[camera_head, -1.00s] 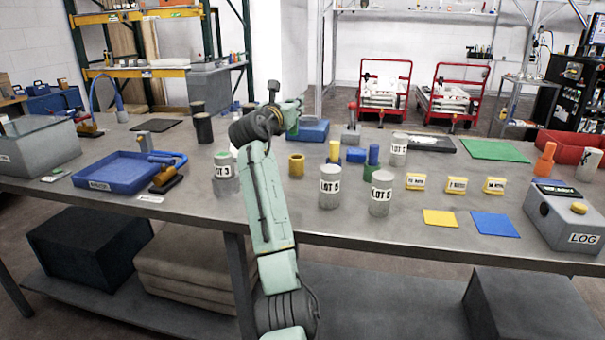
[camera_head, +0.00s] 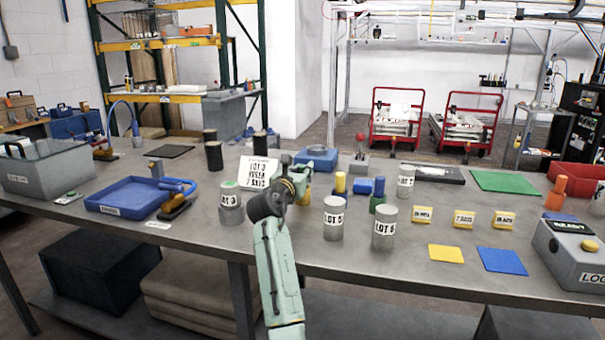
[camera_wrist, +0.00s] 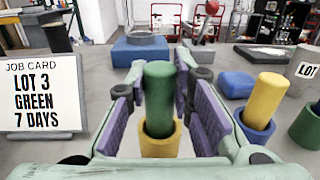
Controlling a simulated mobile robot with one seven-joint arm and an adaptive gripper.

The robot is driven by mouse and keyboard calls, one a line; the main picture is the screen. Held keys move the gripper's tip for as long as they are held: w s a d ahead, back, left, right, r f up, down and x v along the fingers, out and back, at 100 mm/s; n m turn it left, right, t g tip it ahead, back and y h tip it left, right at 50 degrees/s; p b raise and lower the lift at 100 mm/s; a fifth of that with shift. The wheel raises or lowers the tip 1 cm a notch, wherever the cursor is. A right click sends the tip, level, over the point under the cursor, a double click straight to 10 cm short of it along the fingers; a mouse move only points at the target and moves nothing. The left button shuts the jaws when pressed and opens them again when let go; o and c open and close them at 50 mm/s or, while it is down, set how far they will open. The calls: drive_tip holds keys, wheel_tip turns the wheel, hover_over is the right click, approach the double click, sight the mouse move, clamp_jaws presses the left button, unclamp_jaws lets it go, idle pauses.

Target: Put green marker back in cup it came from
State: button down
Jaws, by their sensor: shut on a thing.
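My gripper (camera_head: 300,178) is shut on the green marker (camera_wrist: 159,92), which stands upright between the purple-lined pads in the wrist view. The marker's lower end lines up with the mouth of the yellow cup (camera_wrist: 160,147); I cannot tell how deep it reaches inside. The yellow cup also shows in the head view (camera_head: 305,198), partly behind my gripper. A yellow marker (camera_wrist: 267,98) stands in a blue cup (camera_wrist: 254,131) to the right. A blue marker (camera_head: 379,186) stands in a green cup (camera_head: 377,204).
A job card (camera_wrist: 41,92) reading "LOT 3 GREEN 7 DAYS" stands at left. Grey lot canisters (camera_head: 334,219) (camera_head: 384,228) (camera_head: 231,208) stand near my arm. A blue block (camera_wrist: 237,84) and a blue fixture (camera_wrist: 140,52) lie beyond. Yellow tags (camera_head: 464,219) are farther right.

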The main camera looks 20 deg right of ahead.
drive_tip(key=shift+f, duration=0.45)
drive_tip(key=shift+f, duration=0.15)
drive_tip(key=c, duration=1.4)
unclamp_jaws()
